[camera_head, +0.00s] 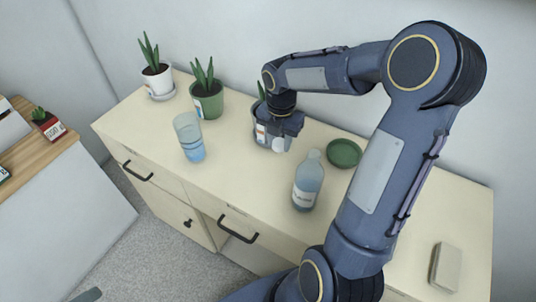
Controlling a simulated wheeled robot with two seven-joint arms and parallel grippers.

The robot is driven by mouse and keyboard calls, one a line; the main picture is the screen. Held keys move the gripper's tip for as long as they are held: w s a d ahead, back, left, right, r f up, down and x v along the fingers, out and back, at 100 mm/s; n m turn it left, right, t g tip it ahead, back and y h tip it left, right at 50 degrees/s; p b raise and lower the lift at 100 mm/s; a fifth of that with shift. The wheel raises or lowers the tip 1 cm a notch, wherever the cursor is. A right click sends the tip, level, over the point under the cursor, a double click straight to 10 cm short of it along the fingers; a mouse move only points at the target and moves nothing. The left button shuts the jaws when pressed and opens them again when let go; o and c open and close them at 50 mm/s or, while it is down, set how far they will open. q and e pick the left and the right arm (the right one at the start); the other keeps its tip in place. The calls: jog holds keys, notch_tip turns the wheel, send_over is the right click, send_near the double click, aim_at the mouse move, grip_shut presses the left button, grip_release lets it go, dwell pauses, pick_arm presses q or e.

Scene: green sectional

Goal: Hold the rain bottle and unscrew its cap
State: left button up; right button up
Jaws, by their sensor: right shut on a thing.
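The rain bottle (306,187), blue-grey and translucent with a pale label, stands upright on the cabinet top, apart from my gripper. Its neck shows at the top, with no cap visible on it. My right gripper (280,141) is up and to the left of the bottle, shut on a small white round thing that looks like the cap (278,146). My left gripper is not in view.
The pale cabinet top (245,165) carries a clear cup with blue liquid (190,138), a white potted plant (157,80), a green potted plant (208,100) and a green dish (343,154). Another pot is partly hidden behind my gripper. A beige block (445,267) lies at the right.

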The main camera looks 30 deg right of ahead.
aim_at(278, 165)
notch_tip(278, 165, down, 8)
jog(key=shift+f, duration=0.1)
dwell(0.4)
jog(key=o, duration=1.1)
jog(key=shift+f, duration=0.1)
jog(key=shift+c, duration=0.2)
